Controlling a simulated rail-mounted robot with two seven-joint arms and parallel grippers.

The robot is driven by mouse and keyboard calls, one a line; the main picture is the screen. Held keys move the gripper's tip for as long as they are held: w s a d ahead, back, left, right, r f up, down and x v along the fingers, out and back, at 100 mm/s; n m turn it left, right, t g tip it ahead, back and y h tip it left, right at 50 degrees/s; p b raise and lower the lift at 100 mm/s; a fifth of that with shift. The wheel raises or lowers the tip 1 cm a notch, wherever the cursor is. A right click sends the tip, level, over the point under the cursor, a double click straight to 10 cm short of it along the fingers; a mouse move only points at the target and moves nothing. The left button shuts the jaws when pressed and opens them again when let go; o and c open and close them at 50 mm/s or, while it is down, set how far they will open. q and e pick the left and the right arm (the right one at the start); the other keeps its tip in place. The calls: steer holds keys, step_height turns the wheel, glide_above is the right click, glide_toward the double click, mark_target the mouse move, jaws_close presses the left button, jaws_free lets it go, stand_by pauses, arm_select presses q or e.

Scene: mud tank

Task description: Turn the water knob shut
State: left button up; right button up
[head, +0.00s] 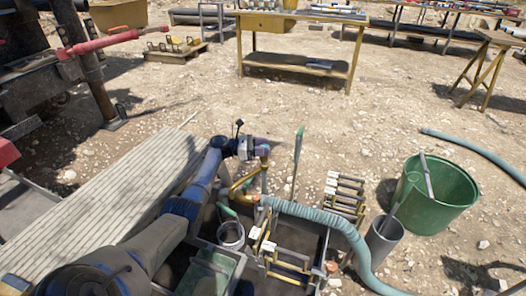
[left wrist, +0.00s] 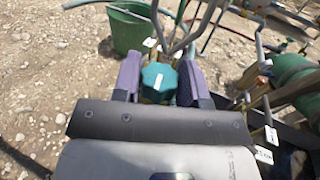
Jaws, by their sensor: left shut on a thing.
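The water knob (left wrist: 158,82) shows teal in the left wrist view, between the two purple fingers of my left gripper (left wrist: 160,88). The gripper is shut on it, with a finger against each side. In the head view my left gripper (head: 250,148) reaches in from the lower left to the top of a brass pipe (head: 243,186) by the mud tank (head: 318,240). The knob is mostly hidden by the gripper there. How far the knob is turned cannot be told. My right gripper is not in view.
A thick teal hose (head: 325,218) curves over the tank to the right. A green bucket (head: 440,200) and a grey cylinder (head: 383,238) stand to the right. Yellow-handled tools (head: 345,195) lie beside the tank. A yellow workbench (head: 300,66) stands behind on open gravel.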

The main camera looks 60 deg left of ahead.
arm_select(q)
steer(key=shift+f+g+h, duration=0.1)
steer(key=shift+g+h, duration=0.2)
steer(key=shift+h, duration=0.1)
steer(key=o, duration=0.9)
steer(key=shift+s+a, duration=0.2)
steer(key=shift+s, duration=0.15)
steer(key=shift+p+v, duration=1.7)
steer(key=shift+v, duration=4.8)
steer(key=shift+d, duration=0.1)
